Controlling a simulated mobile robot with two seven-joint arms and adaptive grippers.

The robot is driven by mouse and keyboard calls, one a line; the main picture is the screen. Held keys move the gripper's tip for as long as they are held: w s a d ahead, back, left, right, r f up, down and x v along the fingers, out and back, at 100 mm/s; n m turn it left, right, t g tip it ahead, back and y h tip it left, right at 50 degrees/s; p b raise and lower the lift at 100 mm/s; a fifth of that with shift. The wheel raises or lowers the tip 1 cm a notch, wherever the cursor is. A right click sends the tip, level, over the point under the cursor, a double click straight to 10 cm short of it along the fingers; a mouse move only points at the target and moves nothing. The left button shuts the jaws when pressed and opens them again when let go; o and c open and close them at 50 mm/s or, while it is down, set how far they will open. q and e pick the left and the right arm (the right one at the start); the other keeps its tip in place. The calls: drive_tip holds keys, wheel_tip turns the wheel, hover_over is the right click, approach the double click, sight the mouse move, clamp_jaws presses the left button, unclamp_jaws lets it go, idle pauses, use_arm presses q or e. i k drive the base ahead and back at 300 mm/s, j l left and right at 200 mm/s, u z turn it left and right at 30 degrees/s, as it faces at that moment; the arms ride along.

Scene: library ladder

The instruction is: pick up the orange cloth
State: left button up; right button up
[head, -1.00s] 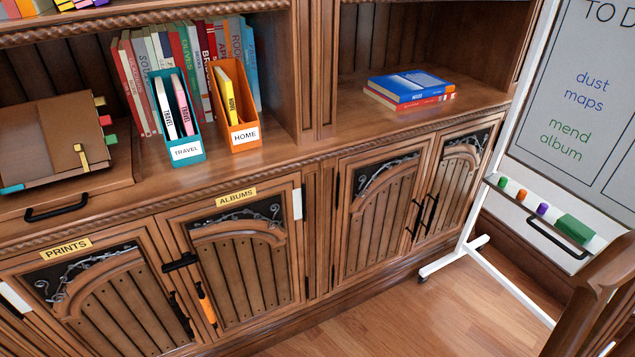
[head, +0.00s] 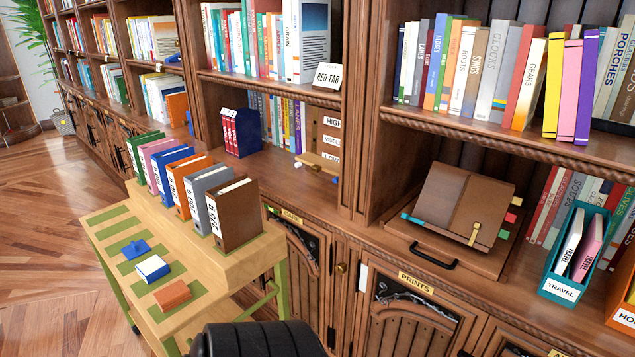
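I cannot make out a clear orange cloth in the head view now. A small orange-brown block-like piece (head: 172,294) lies on the near end of the wooden cart (head: 118,262); I cannot tell if it is cloth. It lies in front of a blue-and-white piece (head: 152,268) and a blue piece with a knob (head: 136,249). The orange strip by the cabinet handle seen earlier is out of this view. Neither of my grippers is in view.
Upright binders (head: 232,213) line the cart's raised shelf. The cart stands close to the cabinets. A brown folder (head: 460,205) rests on the ledge above the PRINTS label (head: 416,282), left of the teal TRAVEL holder (head: 571,262). Wooden floor (head: 38,245) is clear at left.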

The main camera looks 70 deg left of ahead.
sight(176, 294)
drive_tip(key=u, duration=3.35)
